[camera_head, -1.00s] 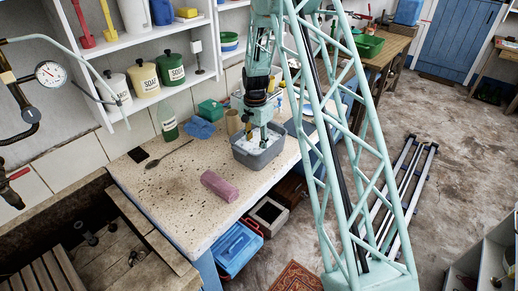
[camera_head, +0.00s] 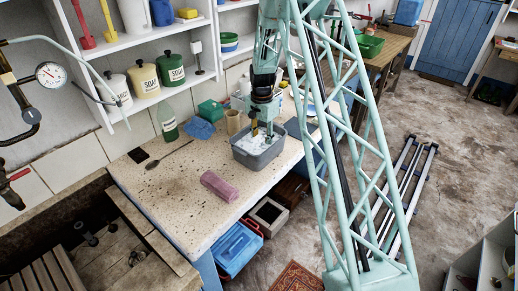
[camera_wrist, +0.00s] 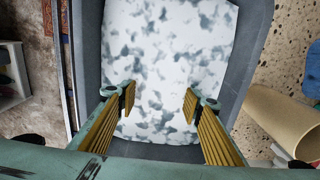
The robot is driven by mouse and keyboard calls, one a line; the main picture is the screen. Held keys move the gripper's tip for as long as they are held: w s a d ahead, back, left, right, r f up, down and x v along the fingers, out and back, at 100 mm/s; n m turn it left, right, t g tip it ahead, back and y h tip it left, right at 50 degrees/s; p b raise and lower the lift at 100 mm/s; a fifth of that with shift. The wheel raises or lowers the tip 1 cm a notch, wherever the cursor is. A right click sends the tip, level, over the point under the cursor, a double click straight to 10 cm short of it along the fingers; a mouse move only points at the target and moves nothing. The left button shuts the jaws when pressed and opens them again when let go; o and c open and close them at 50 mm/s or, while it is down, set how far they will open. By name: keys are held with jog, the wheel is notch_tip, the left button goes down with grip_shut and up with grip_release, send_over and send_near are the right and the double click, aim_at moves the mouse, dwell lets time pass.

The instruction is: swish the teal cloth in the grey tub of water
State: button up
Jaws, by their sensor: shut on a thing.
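No teal cloth shows clearly between the fingers.
A crumpled blue cloth (camera_head: 200,129), a tan cylinder (camera_head: 233,121) and a green box (camera_head: 211,110) stand close left of the tub. A pink rolled towel (camera_head: 220,186) lies in front. A green bottle (camera_head: 168,124) stands by the wall. The counter's left part is mostly clear.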

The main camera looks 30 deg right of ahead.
aim_at(259, 144)
dwell(0.4)
jog(key=shift+s+a, duration=0.35)
jog(key=shift+a, duration=0.55)
jog(key=shift+r, duration=0.15)
notch_tip(259, 144, up, 11)
jog(key=p, duration=0.4)
dwell(1.1)
jog(key=shift+r, duration=0.1)
dwell(1.6)
